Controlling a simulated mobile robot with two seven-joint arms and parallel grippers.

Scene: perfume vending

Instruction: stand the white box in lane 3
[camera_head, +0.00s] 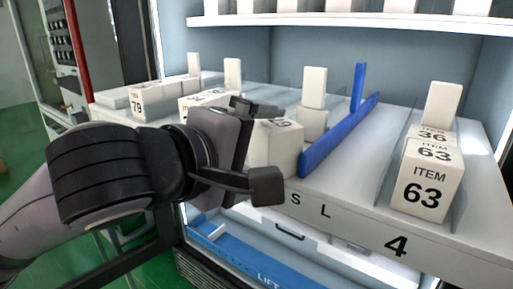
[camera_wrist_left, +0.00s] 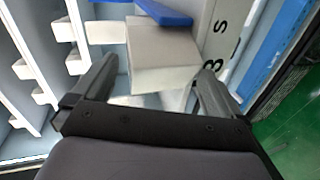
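The white box (camera_head: 285,145) stands upright at the front of the shelf, just left of the blue divider (camera_head: 338,135). Printing shows on its top, and my gripper hides its left part. My left gripper (camera_head: 266,147) is at the box, with one finger high and one low in the head view. In the left wrist view the box (camera_wrist_left: 160,65) lies between and just beyond the spread fingertips (camera_wrist_left: 158,72). Small gaps seem to show beside it, so the fingers look open. A partly hidden digit on the shelf edge looks like a 3. My right gripper is not in view.
Lane 4, right of the blue divider, has bare floor and a box marked 63 (camera_head: 427,180) at its right side. White pushers (camera_head: 314,88) stand behind the boxes. More boxes (camera_head: 155,100) stand at the left. A shelf (camera_head: 350,18) hangs above.

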